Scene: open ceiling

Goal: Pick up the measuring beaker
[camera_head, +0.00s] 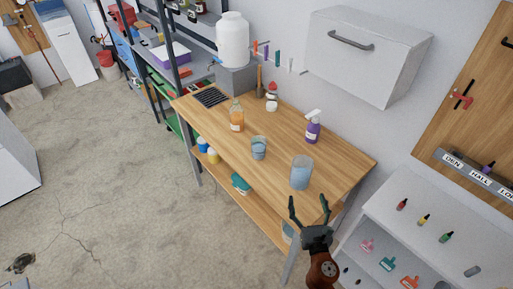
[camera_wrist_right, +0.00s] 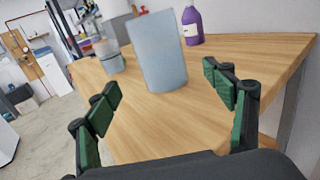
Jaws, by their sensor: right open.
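A tall translucent blue-grey container (camera_head: 301,173), which looks like the measuring beaker, stands upright near the front right of the wooden workbench (camera_head: 335,158). In the right wrist view the beaker (camera_wrist_right: 159,55) stands ahead, between the fingers' directions and beyond the tips. A smaller clear vessel (camera_head: 258,149) stands to its left; it also shows in the right wrist view (camera_wrist_right: 110,58). My right gripper (camera_head: 308,207) is open and empty at the bench's near right corner, apart from the beaker. My left gripper is not seen.
A purple spray bottle (camera_head: 313,130) stands behind the beaker. An orange bottle (camera_head: 237,119) and a white jar (camera_head: 271,106) stand farther left and back. A white shelf unit (camera_head: 377,213) is at the right. The bench top around the beaker is clear.

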